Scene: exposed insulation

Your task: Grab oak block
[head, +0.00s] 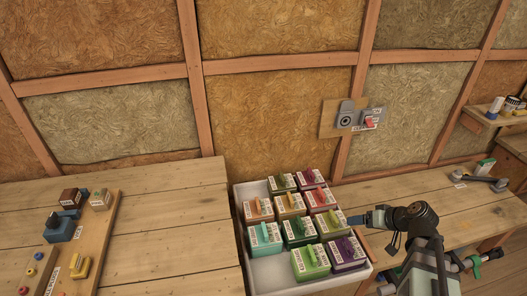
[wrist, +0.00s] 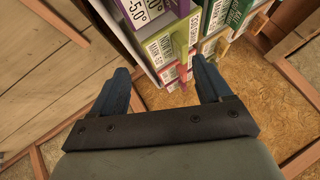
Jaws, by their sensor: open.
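No block that I can surely name as oak shows. Two small blocks stand at the back of a wooden board at the left of the head view: a dark brown one (head: 71,197) and a lighter tan one (head: 100,199) with a pale label. The label is too small to read. My gripper (head: 354,219) is far from them, above the right side of a white tray (head: 276,273). In the wrist view my gripper (wrist: 160,66) is open, its blue fingers apart, with labelled boxes beyond them. I see nothing held.
The tray holds several coloured, labelled boxes (head: 311,261). The bench between board and tray (head: 175,235) is clear. A wall switch (head: 368,122) is behind; a grey tool (head: 485,181) lies on the right bench.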

